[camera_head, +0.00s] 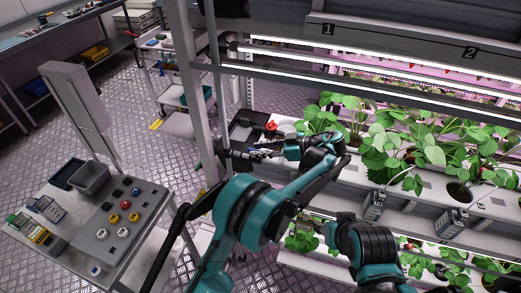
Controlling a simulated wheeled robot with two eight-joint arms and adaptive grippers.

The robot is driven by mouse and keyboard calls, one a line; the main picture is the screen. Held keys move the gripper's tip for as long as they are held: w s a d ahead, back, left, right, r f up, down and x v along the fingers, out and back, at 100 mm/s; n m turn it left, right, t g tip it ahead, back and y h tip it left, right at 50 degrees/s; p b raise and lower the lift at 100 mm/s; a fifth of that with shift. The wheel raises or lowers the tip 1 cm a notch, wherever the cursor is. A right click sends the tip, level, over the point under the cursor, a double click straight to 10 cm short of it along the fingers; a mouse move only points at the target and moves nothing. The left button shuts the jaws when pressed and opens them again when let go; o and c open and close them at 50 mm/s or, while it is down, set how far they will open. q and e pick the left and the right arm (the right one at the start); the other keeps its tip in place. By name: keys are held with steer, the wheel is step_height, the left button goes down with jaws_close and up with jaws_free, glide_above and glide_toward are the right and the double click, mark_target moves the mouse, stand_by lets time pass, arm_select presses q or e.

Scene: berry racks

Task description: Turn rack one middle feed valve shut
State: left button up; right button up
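A red valve handle (271,126) shows at the left end of the middle tier of rack one, beside a dark tray-like box. Rack one carries the plate "1" (328,29). My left gripper (236,154) reaches leftward from its wrist, in front of and just below the red handle in the picture. Its fingers are small and dark, so their opening and any contact with the handle cannot be made out. My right arm (365,245) is low at the bottom right. The dark end part of it (318,226) is near the lower plants, and its fingers are not clear.
Strawberry plants (380,150) fill the white middle gutter (350,172), with small grey boxes (373,206) on its front. A trolley (140,262) with a button panel stands at lower left. A rack post (188,90) rises left of the valve. Open floor (120,125) lies between.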

arm_select(q)
jaws_close()
steer(key=shift+s, duration=0.1)
steer(key=m+t, duration=0.1)
steer(key=m+t+h, duration=0.1)
steer(key=m+t+h+b, duration=0.1)
steer(key=t, duration=0.1)
steer(key=shift+s+a+m, duration=0.15)
steer(key=shift+s+m, duration=0.1)
steer(key=shift+m, duration=0.15)
steer(key=m+t+h, duration=0.3)
steer(key=shift+s+a+m+b, duration=0.2)
steer(key=shift+a+m+b, duration=0.1)
steer(key=shift+b, duration=0.1)
steer(key=shift+a+m+t+h+b, duration=0.15)
steer(key=shift+m+t+h, duration=0.2)
steer(key=shift+m+h, duration=1.15)
steer(key=shift+a+m+t+h+b, duration=0.15)
steer(key=shift+m+t+h, duration=0.25)
steer(key=shift+m+h, duration=1.1)
steer(key=shift+a+m+t+h+b, duration=0.1)
steer(key=shift+a+m+t+h, duration=0.2)
steer(key=shift+m+h, duration=1.2)
steer(key=shift+d+h, duration=0.1)
steer(key=shift+h, duration=0.7)
